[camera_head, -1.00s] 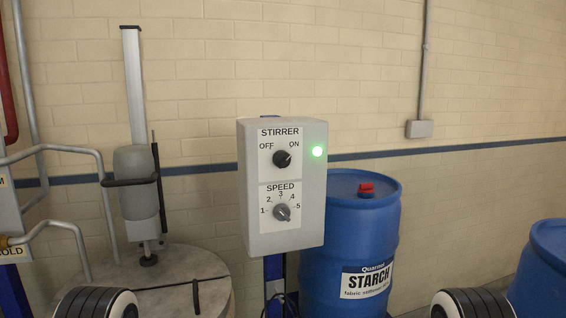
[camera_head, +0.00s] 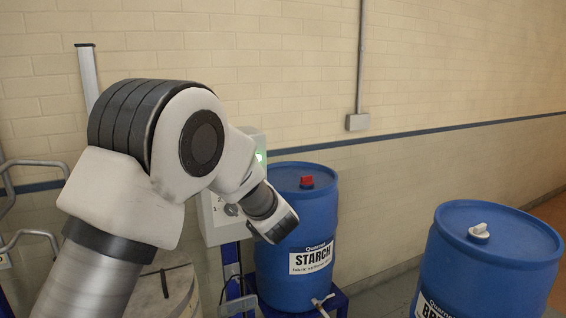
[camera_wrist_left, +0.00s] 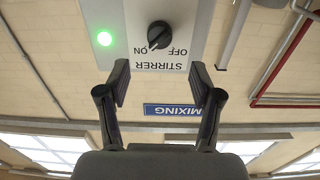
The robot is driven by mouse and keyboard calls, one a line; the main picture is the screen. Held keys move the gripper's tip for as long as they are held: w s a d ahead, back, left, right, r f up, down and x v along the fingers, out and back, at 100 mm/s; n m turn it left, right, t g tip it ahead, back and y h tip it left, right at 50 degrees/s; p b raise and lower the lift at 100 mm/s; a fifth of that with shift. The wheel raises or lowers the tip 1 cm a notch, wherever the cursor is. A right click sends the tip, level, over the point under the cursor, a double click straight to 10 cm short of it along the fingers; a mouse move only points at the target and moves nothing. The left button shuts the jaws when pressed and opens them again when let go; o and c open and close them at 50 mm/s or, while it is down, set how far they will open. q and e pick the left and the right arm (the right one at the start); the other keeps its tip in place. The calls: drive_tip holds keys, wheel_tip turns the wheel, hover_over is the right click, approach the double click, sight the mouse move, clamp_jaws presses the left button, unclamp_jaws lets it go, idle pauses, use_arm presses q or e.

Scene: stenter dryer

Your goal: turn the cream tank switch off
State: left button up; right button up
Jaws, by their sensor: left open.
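The stirrer switch box (camera_head: 222,234) is grey and mostly hidden behind my left arm in the head view. Its green lamp (camera_head: 260,156) is lit. In the left wrist view the box shows upside down, with the black OFF/ON knob (camera_wrist_left: 159,35) pointing toward ON and the lit lamp (camera_wrist_left: 104,39) beside it. My left gripper (camera_wrist_left: 160,80) is open and empty. Its fingertips are spread to either side of the knob's line, apart from the knob. The cream tank (camera_head: 180,290) is partly hidden behind my left arm. My right gripper is not in view.
A blue STARCH drum (camera_head: 300,225) with a red cap stands right of the box. Another blue drum (camera_head: 500,265) stands at the right. A blue MIXING sign (camera_wrist_left: 172,110) shows between the fingers.

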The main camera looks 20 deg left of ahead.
use_arm(q)
drive_tip(key=p+x, duration=0.4)
drive_tip(key=x, duration=0.5)
drive_tip(key=shift+d+f, duration=0.1)
drive_tip(key=shift+s+d, duration=0.2)
drive_tip(key=shift+w+a, duration=0.1)
drive_tip(key=shift+a, duration=0.05)
drive_tip(key=c, duration=1.1)
